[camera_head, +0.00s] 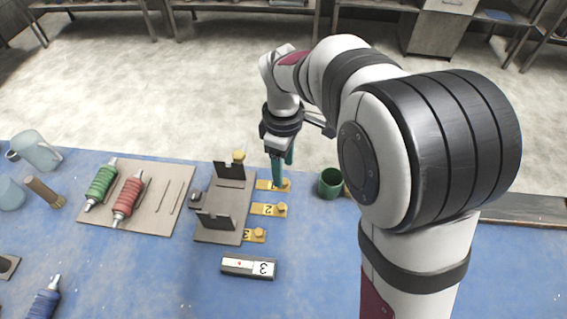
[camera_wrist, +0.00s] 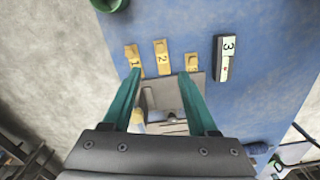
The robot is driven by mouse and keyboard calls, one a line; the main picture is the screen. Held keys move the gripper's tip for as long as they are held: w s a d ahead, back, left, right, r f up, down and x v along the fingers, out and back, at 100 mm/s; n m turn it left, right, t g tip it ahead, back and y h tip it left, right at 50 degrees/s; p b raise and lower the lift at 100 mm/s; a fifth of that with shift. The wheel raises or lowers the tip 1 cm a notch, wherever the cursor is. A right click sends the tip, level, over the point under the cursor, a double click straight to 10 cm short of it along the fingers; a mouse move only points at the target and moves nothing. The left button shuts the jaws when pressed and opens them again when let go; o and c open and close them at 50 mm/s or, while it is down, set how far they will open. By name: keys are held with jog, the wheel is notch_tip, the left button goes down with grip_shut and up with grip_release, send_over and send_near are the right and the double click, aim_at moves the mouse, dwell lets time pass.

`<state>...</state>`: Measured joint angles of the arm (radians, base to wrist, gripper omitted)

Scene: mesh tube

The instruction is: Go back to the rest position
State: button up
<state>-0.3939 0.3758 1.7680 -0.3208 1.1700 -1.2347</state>
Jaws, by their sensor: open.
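My gripper (camera_head: 283,170) is at the far edge of the blue table, by the yellow plate marked 1 (camera_head: 265,184). In the wrist view my gripper (camera_wrist: 158,85) shows its two green fingers spread wide, with nothing held between them. A grey-brown fixture (camera_head: 217,232) with two black upright plates stands just left of the gripper; it also shows between and beyond the fingers in the wrist view (camera_wrist: 196,82). How high the fingertips are above the table is hard to tell.
Yellow plates marked 2 (camera_head: 263,209) and 3 (camera_head: 250,236) lie nearer. A green cup (camera_head: 330,184) stands right of the gripper. A block labelled 3 (camera_head: 248,266) lies in front. A board (camera_head: 150,215) with green and red spools is left. The front middle table is clear.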

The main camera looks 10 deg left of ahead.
jog(key=shift+r, duration=0.1)
dwell(0.3)
jog(key=s+d+r+m+y, duration=0.1)
jog(key=s+d+r+m, duration=0.4)
jog(key=s+d+m, duration=0.55)
jog(key=s+d+f+m, duration=0.1)
jog(key=s+m, duration=0.9)
jog(key=s, duration=0.2)
jog(key=shift+s+y, duration=0.35)
jog(key=shift+y, duration=0.05)
